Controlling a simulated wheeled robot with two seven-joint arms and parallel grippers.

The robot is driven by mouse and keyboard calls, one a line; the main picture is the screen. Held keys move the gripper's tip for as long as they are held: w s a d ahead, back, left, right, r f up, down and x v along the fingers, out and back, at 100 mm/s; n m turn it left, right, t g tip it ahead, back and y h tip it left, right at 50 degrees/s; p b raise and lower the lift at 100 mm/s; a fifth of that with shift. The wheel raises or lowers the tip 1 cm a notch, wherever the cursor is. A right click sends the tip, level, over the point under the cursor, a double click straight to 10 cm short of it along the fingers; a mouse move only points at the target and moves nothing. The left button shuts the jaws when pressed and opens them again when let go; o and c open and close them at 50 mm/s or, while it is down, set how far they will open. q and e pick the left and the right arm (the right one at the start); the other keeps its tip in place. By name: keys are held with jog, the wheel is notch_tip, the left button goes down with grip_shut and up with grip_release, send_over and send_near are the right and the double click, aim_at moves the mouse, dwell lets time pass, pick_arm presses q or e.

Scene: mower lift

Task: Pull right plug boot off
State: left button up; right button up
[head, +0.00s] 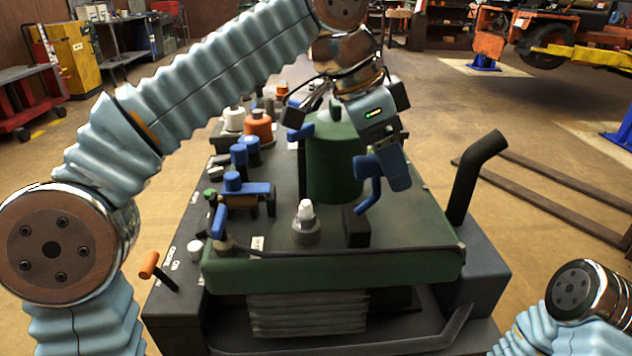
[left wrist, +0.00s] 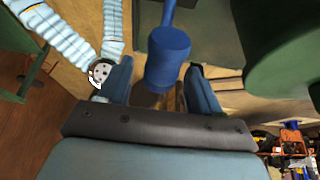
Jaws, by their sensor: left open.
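A blue boot (head: 369,167) with a curved blue stem shows beside the green cylindrical housing (head: 334,160) of the mower engine. My left gripper (head: 385,188) points down at it from above, right of the housing. In the left wrist view, the blue boot (left wrist: 168,62) stands between the two spread fingers of my left gripper (left wrist: 161,85), with gaps on both sides. The gripper is open, and I cannot tell whether a finger touches the boot. The head view partly hides the boot's seat. My right gripper is out of view.
A white-tipped fitting (head: 305,216) stands on the green deck in front of the housing. A black upright pipe (head: 475,178) rises at the right. Blue fittings (head: 246,192) and an orange cap (head: 258,125) crowd the left side. A black hose (head: 345,253) runs along the front edge.

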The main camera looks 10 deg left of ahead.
pick_arm(q)
notch_tip(320, 180, up, 6)
jog(key=shift+d+r, duration=0.1)
jog(key=shift+r, duration=0.2)
dwell(0.4)
